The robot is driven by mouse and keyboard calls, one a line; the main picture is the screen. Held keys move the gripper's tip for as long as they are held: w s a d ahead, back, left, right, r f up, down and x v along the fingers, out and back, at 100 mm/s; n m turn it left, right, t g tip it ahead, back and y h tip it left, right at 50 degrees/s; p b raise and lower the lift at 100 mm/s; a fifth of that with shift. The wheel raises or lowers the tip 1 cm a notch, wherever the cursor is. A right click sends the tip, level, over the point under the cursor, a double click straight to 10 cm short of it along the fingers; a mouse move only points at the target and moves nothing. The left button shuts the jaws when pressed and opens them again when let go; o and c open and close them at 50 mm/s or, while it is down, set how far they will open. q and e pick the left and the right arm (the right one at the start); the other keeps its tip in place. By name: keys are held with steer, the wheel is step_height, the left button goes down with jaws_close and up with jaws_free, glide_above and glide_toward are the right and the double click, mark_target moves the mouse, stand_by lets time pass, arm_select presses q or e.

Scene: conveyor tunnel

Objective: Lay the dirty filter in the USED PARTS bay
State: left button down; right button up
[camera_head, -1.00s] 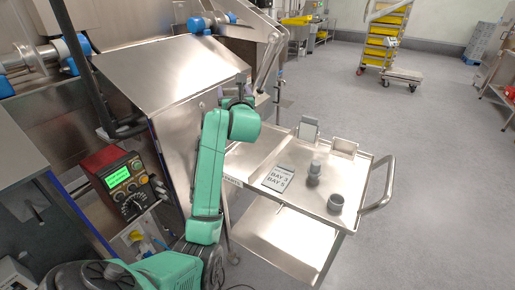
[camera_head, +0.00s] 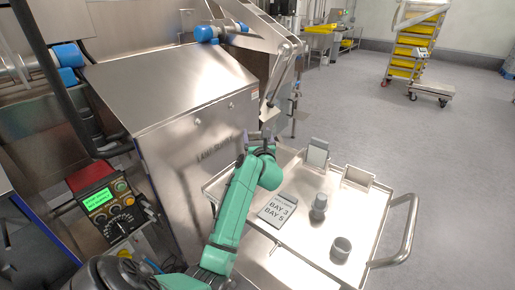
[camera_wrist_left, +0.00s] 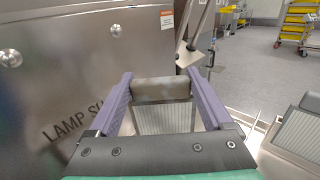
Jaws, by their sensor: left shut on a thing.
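The dirty filter (camera_wrist_left: 163,89), with a stained beige edge and a pleated grey face, is between the two purple fingers of my left gripper (camera_wrist_left: 163,92) in the left wrist view. The gripper is shut on it. In the head view my left gripper (camera_head: 262,143) is low by the cabinet, at the far left part of the steel cart (camera_head: 300,248). The filter cannot be made out there. My arm covers the cart's left section, and no USED PARTS label is readable now. My right gripper is not in view.
The LAMP SUPPLY cabinet (camera_head: 185,150) stands close on the left.

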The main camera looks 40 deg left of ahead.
arm_select(q)
step_height(320, 180, down, 5)
steer(key=shift+s+r+b, duration=0.15)
steer(key=shift+b, duration=0.25)
jaws_free()
steer(key=b+v, duration=0.1)
steer(key=v, duration=1.1)
steer(key=shift+r, duration=0.1)
